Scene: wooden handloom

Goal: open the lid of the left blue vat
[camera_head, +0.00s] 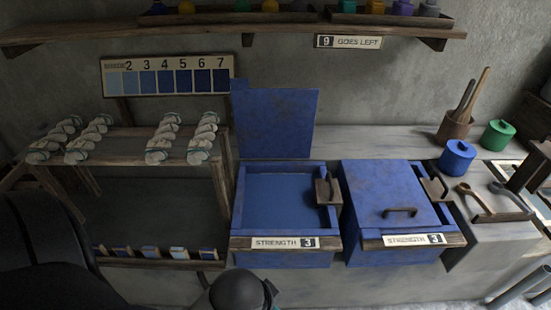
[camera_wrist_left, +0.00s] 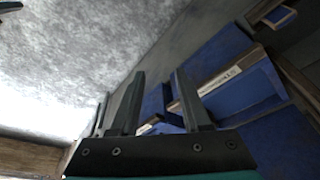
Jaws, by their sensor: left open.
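The left blue vat (camera_head: 240,215) is open in the head view. Its flat blue lid (camera_head: 275,122) stands upright at the vat's back edge, and dark blue liquid shows inside. A label reading "STRENGTH 3" (camera_head: 284,243) is on its front. The right blue vat (camera_head: 375,258) is covered by a flat lid (camera_head: 378,188) with a dark handle (camera_head: 400,211). My left gripper (camera_wrist_left: 160,85) is open and empty in the wrist view, with blue vat surfaces and label strips beyond its fingers. The head view does not show its fingers. My right gripper is not in view.
A wooden rack (camera_head: 125,143) with several pale skeins stands left of the vats. A numbered shade board (camera_head: 168,75) is behind it. A wooden shelf (camera_head: 240,29) runs above. Blue (camera_head: 457,158) and green (camera_head: 497,135) pots stand at the right.

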